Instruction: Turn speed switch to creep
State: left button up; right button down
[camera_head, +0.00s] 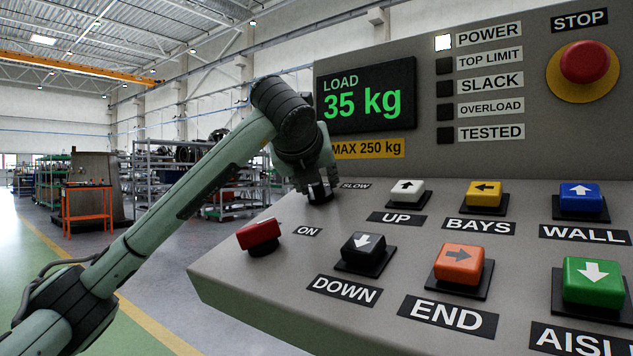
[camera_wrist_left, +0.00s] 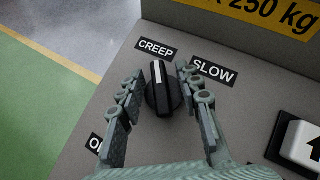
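The speed switch (camera_wrist_left: 163,97) is a round black knob with a white pointer line, on the sloping grey panel. In the left wrist view its line points up and slightly left, toward the CREEP label (camera_wrist_left: 157,49). The SLOW label (camera_wrist_left: 213,71) is to its right. My left gripper (camera_wrist_left: 160,76) is open, with one finger on each side of the knob. A small gap shows at the left finger; the right finger is very close, and I cannot tell if it touches. In the head view my left gripper (camera_head: 318,190) covers most of the knob.
A red switch (camera_head: 259,235) marked ON sits near the panel's left edge. The white UP button (camera_head: 407,191) and black DOWN button (camera_head: 364,251) are to the right. The load display (camera_head: 366,97) stands on the upright panel behind. A red stop button (camera_head: 584,62) is at upper right.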

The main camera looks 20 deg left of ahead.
pick_arm(q)
jog(key=shift+s, duration=0.1)
jog(key=v, duration=1.2)
